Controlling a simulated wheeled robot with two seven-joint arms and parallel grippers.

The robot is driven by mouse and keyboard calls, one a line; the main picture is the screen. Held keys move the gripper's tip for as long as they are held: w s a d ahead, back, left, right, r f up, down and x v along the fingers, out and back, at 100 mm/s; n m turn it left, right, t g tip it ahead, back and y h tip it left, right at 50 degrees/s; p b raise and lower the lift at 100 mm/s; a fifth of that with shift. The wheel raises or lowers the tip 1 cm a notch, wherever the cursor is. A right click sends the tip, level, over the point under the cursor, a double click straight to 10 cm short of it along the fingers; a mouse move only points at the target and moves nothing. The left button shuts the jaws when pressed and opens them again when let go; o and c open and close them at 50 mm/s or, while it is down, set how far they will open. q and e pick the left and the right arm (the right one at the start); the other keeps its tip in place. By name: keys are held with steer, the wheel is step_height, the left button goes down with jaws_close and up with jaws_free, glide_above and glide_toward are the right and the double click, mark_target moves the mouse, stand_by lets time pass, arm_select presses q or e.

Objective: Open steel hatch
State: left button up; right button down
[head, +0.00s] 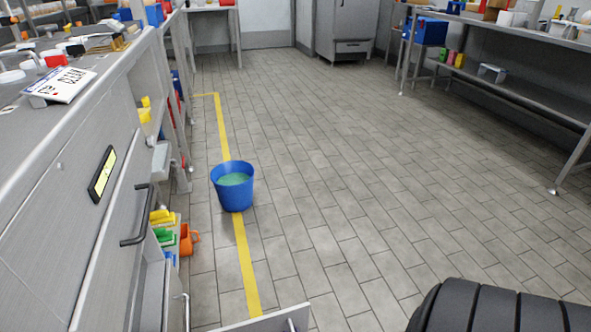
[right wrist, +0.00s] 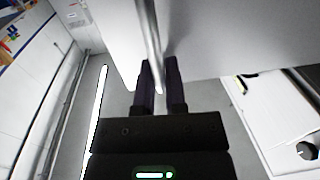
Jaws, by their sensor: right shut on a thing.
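In the right wrist view my right gripper (right wrist: 160,75) is shut on a round metal bar handle (right wrist: 147,30), which runs between its two dark fingers. The handle is in front of a pale grey panel (right wrist: 235,40), which looks like the steel hatch. In the head view a grey panel edge (head: 262,320) with a small bar juts out over the floor at the bottom. It may be the same hatch, standing out from the cabinet; most of it is cut off. My left gripper is not in view, and my right gripper does not show in the head view.
The steel cabinet (head: 75,200) at left has another bar handle (head: 137,215). A blue bucket (head: 234,190) with green contents stands on the yellow floor line. A black ribbed round object (head: 500,308) fills the bottom right. The middle floor (head: 340,150) is clear.

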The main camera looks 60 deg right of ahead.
stand_by(0.3)
steer(key=c, duration=0.7)
jaws_free()
steer(key=shift+c, duration=0.2)
step_height(320, 180, up, 10)
steer(key=p, duration=0.8)
steer(key=shift+r, duration=0.1)
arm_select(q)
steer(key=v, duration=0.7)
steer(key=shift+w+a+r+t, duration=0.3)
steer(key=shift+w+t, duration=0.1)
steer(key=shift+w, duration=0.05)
